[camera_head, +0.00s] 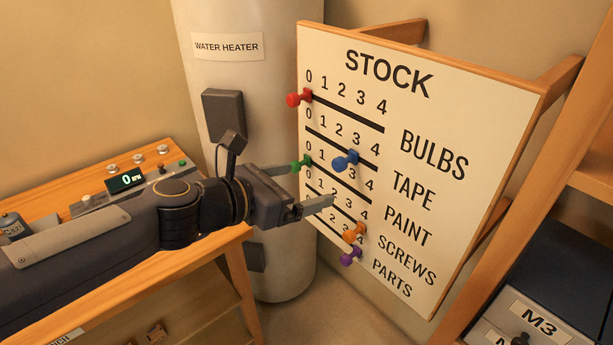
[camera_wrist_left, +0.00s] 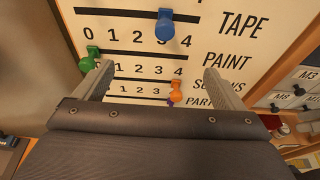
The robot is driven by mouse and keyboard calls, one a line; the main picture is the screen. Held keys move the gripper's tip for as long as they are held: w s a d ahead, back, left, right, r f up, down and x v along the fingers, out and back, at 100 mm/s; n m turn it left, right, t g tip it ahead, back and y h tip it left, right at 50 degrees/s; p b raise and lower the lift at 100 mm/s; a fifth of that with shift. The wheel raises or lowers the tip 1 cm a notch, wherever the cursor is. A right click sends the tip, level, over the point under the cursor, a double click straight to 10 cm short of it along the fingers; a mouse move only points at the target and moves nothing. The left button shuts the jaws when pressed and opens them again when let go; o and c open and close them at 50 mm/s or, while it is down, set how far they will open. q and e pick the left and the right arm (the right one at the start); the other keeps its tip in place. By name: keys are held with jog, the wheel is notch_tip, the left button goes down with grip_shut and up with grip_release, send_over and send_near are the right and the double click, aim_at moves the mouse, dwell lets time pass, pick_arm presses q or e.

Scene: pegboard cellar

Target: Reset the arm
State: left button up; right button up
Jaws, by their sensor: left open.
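My left gripper (camera_head: 318,184) reaches in from the left and is open, its two fingers pointing at the white STOCK board (camera_head: 440,130). Nothing is between the fingers; they also show in the left wrist view (camera_wrist_left: 158,70). The board's slots carry coloured pegs. The red peg (camera_head: 294,99) is at 0 on the BULBS row. The blue peg (camera_head: 345,162) is near 3 on TAPE. The green peg (camera_head: 302,164) is at 0 on PAINT, close to the upper finger. The orange peg (camera_head: 353,233) and purple peg (camera_head: 350,257) are toward the right ends of the lower rows. My right gripper is out of view.
A white water heater (camera_head: 225,75) stands behind my gripper. A wooden bench (camera_head: 45,200) with a small display unit (camera_head: 126,180) lies under my left arm. Open floor shows below the board.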

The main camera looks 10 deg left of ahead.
pick_arm(q)
jog(key=shift+s+a, duration=0.15)
jog(key=shift+s, duration=0.05)
dwell(0.3)
jog(key=s+a+f+m+g+y, duration=0.2)
jog(key=s+f+m, duration=0.5)
jog(key=m, duration=0.6)
jog(key=s+a+f+m+g+y, duration=0.3)
jog(key=s+a+f+m, duration=0.4)
jog(key=s+m, duration=0.4)
jog(key=m+g, duration=0.1)
jog(key=m, duration=0.1)
jog(key=shift+s+f+m, duration=0.2)
jog(key=shift+s+m, duration=0.2)
